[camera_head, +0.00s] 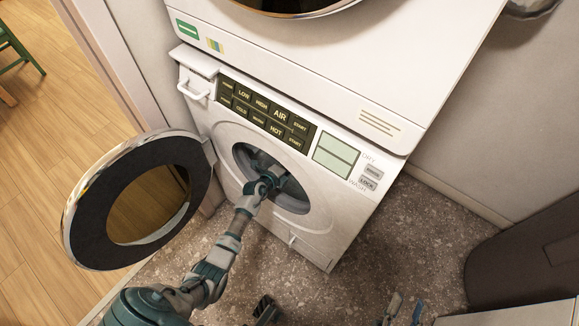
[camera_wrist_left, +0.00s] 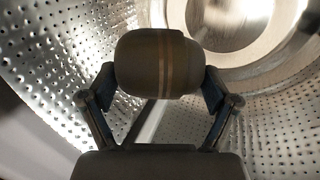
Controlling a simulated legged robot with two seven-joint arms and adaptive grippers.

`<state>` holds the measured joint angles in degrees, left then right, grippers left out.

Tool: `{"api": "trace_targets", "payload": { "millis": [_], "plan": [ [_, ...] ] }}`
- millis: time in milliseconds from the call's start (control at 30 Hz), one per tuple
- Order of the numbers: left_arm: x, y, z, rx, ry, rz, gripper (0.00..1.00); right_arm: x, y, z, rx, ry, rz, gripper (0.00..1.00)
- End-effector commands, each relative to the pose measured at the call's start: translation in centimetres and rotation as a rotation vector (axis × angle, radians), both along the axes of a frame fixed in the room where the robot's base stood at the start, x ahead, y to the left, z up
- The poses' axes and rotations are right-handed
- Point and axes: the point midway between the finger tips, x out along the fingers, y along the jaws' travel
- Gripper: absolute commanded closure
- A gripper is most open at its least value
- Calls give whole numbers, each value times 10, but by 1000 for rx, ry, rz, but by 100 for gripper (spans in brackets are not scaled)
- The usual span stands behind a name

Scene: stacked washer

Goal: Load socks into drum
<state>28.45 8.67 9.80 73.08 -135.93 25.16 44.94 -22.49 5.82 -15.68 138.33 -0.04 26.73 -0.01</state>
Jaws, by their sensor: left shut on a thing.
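The washer's round drum opening (camera_head: 290,193) is in the lower white machine, with its round glass door (camera_head: 78,215) swung open to the left. My left arm reaches into the opening, and its gripper is mostly hidden there in the head view.
The control panel (camera_head: 265,111) is above the opening, with a pulled-out drawer handle (camera_head: 193,92) at its left. A second machine (camera_head: 330,45) is stacked on top. A dark bin-like object (camera_head: 530,255) stands at the right. Speckled floor (camera_head: 400,235) is clear between it and the washer.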

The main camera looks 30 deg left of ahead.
Motion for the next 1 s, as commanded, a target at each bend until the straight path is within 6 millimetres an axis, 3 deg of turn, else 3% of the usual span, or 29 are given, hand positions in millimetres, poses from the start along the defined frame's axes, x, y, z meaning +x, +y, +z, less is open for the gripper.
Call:
{"api": "trace_targets", "payload": {
  "millis": [100,133,167,633,1000],
  "plan": [
    [0,-3,2,3,-1,0,44,0,0,0,2,-1,0,60],
    [0,-4,2,3,-1,0,8,0,0,0,2,-1,0,60],
    [0,-4,2,4,-1,-1,0,0,0,0,2,-1,0,60],
    [-7,0,2,-5,0,-1,0,-1,1,2,-8,-7,-3,60],
    [-73,-3,31,9,-1,0,0,-1,-5,1,0,-5,-3,60]
  ]
}}
